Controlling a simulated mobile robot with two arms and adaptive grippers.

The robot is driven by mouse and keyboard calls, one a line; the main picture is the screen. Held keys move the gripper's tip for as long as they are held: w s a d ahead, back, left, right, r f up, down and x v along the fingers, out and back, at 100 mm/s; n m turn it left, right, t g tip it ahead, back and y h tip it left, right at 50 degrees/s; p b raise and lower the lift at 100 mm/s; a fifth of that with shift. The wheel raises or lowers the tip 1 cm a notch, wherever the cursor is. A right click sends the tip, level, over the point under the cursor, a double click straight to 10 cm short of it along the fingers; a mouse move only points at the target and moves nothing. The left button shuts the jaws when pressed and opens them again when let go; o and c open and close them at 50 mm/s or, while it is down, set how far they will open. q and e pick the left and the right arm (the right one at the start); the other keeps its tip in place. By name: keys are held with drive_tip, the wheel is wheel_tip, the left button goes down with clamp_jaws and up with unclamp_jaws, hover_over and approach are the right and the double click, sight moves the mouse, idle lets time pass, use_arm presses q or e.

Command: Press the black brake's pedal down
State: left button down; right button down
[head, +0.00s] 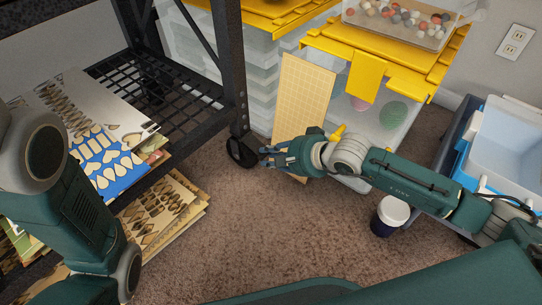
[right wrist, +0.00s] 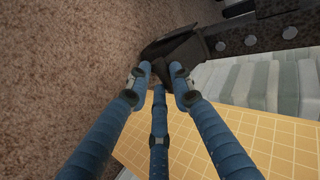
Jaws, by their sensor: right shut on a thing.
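The black brake (head: 241,152) is on the caster at the foot of the dark metal rack. In the right wrist view its black pedal (right wrist: 182,42) shows just beyond the fingertips. My right gripper (head: 265,156) reaches it from the right, low over the carpet. In the right wrist view my right gripper (right wrist: 160,76) has its blue fingers drawn in around the near end of the pedal, shut on it. The exact contact and the pedal's tilt are hard to tell. My left arm stands at the left of the head view; its gripper is not in view.
The rack (head: 229,65) rises above the caster. A yellow grid board (head: 302,98) leans on clear bins (head: 386,118) right behind my right gripper. Stacked sheets (head: 160,215) lie at left. A white-lidded jar (head: 389,215) stands beside my right arm. Carpet (head: 240,240) in front is clear.

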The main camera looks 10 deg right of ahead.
drive_tip(key=c, duration=1.5)
unclamp_jaws()
drive_tip(key=shift+f, duration=0.1)
drive_tip(key=v, duration=1.2)
drive_tip(key=shift+w, duration=0.1)
